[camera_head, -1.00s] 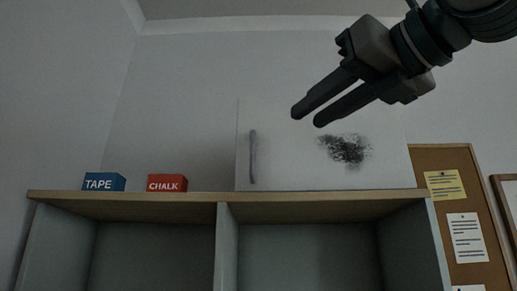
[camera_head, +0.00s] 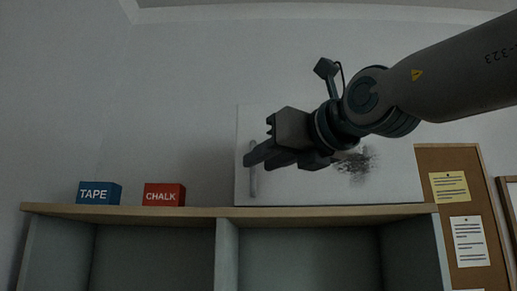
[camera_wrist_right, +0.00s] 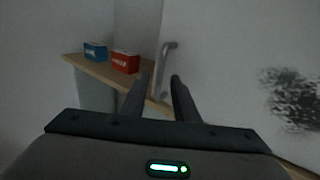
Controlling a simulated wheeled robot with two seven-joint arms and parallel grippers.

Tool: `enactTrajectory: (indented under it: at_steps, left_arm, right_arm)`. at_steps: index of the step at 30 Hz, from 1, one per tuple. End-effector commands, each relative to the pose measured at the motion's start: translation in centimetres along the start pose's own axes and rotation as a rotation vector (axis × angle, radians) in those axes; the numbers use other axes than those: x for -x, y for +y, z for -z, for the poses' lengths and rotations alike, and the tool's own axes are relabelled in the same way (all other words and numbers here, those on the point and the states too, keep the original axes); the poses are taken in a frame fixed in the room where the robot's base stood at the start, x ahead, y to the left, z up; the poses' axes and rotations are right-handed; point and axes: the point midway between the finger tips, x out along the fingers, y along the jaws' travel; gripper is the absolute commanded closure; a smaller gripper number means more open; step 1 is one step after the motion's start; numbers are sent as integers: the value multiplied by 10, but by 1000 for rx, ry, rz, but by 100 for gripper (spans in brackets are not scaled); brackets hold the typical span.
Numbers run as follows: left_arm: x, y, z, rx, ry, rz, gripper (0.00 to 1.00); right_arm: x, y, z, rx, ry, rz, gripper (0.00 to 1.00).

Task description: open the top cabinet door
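The top cabinet door (camera_head: 400,185) is a pale flat panel with a dark smudge, standing shut above the wooden shelf top. Its grey vertical bar handle (camera_head: 253,184) is near the door's left edge, partly hidden by my right gripper (camera_head: 260,161). In the right wrist view the handle (camera_wrist_right: 165,66) appears ahead of the open fingers (camera_wrist_right: 160,80), lined up with the gap between them. I cannot tell whether the fingers touch it. My left gripper is not in view.
A blue TAPE box (camera_head: 99,193) and a red CHALK box (camera_head: 164,195) stand on the wooden shelf top (camera_head: 130,211), left of the door. Open grey compartments (camera_head: 150,255) lie below. A cork board (camera_head: 440,162) with notes hangs at right.

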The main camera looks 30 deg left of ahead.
Motion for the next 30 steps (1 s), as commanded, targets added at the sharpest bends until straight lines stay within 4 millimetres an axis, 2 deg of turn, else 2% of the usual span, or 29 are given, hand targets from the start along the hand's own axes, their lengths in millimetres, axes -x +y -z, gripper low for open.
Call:
enactTrajectory:
  at_steps: [1,7,18,21,22,30]
  left_arm:
    - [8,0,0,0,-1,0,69]
    - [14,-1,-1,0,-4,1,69]
    - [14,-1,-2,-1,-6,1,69]
    - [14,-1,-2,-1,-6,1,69]
    - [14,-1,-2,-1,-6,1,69]
    - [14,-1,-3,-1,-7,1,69]
  right_arm:
    - [-7,0,-3,-1,1,0,73]
    - [-22,0,-2,-1,0,0,73]
    - [-24,0,0,-1,-1,0,73]
    - [-24,0,0,-1,-1,0,97]
    - [-24,0,0,-1,-1,0,100]
    - [-23,0,0,-1,-1,-3,100]
